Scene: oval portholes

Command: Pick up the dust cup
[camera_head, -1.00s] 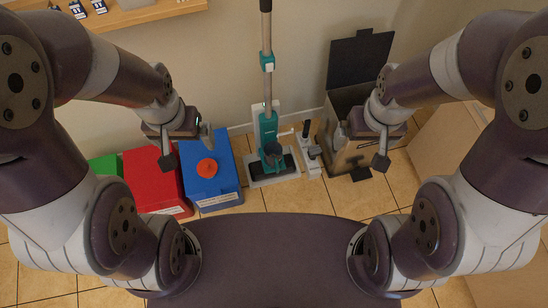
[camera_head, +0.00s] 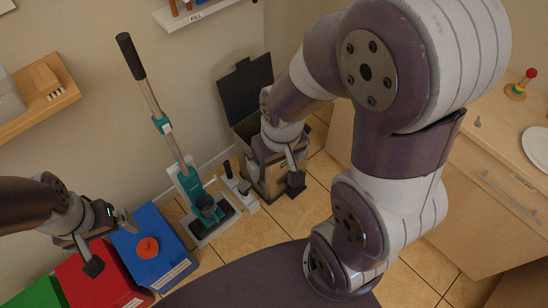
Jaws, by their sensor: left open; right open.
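A teal upright vacuum (camera_head: 186,182) with a black-topped handle stands by the wall on a pale base. A dark, rounded cup (camera_head: 206,204), which looks like the dust cup, sits low on its front. My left gripper (camera_head: 109,244) is open and empty, to the left of the vacuum, in front of the red and blue bins. My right gripper (camera_head: 278,172) is open, to the right of the vacuum, in front of the open dark-lidded bin. Its far finger is hard to make out. Neither gripper touches the cup.
A blue bin (camera_head: 146,272) with an orange knob, a red bin (camera_head: 90,285) and a green bin (camera_head: 36,294) stand left. A small handheld device (camera_head: 240,190) stands beside the vacuum. The open bin (camera_head: 247,95) is behind my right gripper. A wooden cabinet (camera_head: 480,215) is right.

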